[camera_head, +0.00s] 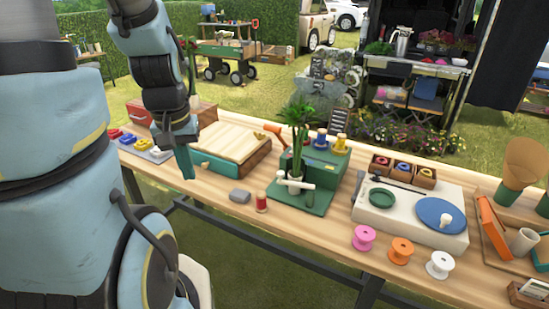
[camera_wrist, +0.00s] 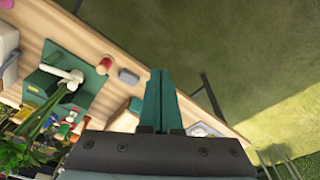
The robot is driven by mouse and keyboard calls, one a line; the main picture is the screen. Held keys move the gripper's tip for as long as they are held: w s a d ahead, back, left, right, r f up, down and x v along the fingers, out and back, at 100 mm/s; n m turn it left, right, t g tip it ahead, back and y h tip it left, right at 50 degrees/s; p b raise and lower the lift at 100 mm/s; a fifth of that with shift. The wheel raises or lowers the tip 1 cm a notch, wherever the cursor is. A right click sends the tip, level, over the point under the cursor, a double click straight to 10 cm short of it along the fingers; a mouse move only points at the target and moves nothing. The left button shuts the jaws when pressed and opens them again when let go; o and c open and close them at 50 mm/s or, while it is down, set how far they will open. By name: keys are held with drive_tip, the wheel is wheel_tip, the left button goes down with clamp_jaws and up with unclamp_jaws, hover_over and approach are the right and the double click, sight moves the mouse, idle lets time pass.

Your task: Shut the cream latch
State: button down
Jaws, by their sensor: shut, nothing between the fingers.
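What looks like the cream latch (camera_head: 294,183) is a small pale lever on a green base plate (camera_head: 308,203), near the middle of the table. It also shows at the left of the wrist view as a whitish bar (camera_wrist: 62,74). I cannot tell its exact position, since the plant partly overlaps it. My gripper (camera_head: 187,171) hangs over the table's front edge, to the left of the latch and apart from it. Its two teal fingers (camera_wrist: 161,76) are together, with nothing between them.
A wood-topped teal box (camera_head: 217,165) stands between my gripper and the latch. A leafy plant (camera_head: 298,117) rises behind the latch. A red spool (camera_head: 261,203) and a grey block (camera_head: 239,196) lie in front. Colored spools (camera_head: 363,238) stand right, near the front edge.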

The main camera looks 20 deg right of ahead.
drive_tip(key=d+f+m+t+y, duration=0.1)
drive_tip(key=d+f+m, duration=0.4)
drive_tip(key=d, duration=0.9)
drive_tip(key=s+d+r+m+t+h+b, duration=0.1)
drive_tip(key=d+r+m+t, duration=0.1)
drive_tip(key=d, duration=0.4)
drive_tip(key=s+d+r+m+t, duration=0.1)
drive_tip(key=d+t, duration=0.1)
drive_tip(key=d, duration=0.4)
drive_tip(key=w+a+f, duration=0.1)
drive_tip(key=w+f, duration=0.7)
drive_tip(key=shift+w+a+f+b, duration=0.15)
drive_tip(key=shift+w+f+b, duration=0.15)
drive_tip(key=shift+w+f, duration=0.1)
drive_tip(key=shift+m, duration=0.3)
